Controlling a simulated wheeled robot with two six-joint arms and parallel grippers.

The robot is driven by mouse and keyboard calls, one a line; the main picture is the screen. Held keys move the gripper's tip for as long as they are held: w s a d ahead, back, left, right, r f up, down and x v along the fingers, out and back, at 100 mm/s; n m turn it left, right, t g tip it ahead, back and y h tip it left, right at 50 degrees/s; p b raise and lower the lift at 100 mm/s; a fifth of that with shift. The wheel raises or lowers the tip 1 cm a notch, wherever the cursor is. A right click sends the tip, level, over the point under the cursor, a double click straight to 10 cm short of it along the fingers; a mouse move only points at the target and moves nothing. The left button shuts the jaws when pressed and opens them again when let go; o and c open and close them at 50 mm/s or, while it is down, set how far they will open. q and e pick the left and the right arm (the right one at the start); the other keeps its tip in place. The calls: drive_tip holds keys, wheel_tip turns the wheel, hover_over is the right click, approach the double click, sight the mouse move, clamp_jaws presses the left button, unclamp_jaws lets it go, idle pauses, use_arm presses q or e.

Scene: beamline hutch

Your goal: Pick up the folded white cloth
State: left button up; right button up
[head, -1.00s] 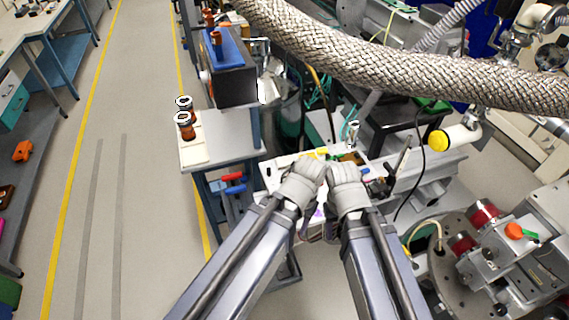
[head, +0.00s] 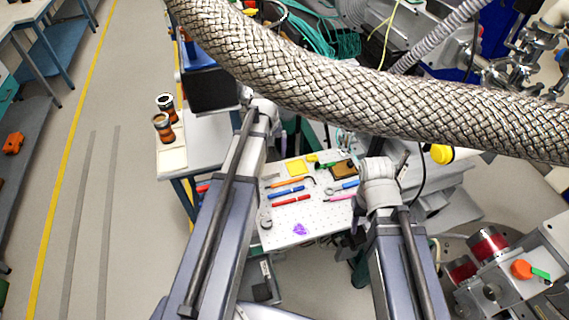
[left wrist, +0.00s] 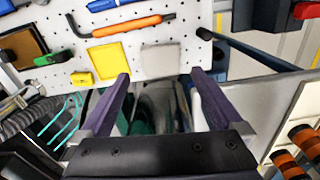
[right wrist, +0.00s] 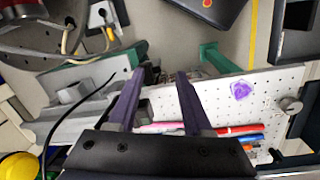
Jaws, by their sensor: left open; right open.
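The folded white cloth (left wrist: 160,58) is a pale grey-white square on the white perforated board, between a yellow square and the board's edge in the left wrist view. My left gripper (left wrist: 160,75) is open and empty, its two fingertips on either side of the cloth's near edge in that picture; I cannot tell the height gap. In the head view my left gripper (head: 262,112) is at the board's far left corner, and the cloth is hard to make out beside it. My right gripper (head: 377,178) is open and empty at the board's right side.
The perforated board (head: 325,215) carries a yellow square (head: 295,168), an orange hex key (head: 287,183), pens and a purple patch (head: 300,229). A thick braided hose (head: 330,95) crosses above. Orange-black cylinders (head: 163,127) stand on a side table to the left.

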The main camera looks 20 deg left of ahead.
sight(269, 169)
use_arm(q)
drive_tip(key=shift+w+a, duration=0.25)
drive_tip(key=shift+f+b, duration=1.25)
drive_tip(key=shift+b, duration=0.05)
drive_tip(key=shift+f, duration=0.1)
wheel_tip(269, 169, down, 5)
drive_tip(key=b, duration=0.5)
drive_tip(key=shift+f, duration=0.1)
drive_tip(key=c, duration=1.1)
drive_tip(key=shift+o, duration=0.2)
drive_tip(key=shift+r, duration=0.2)
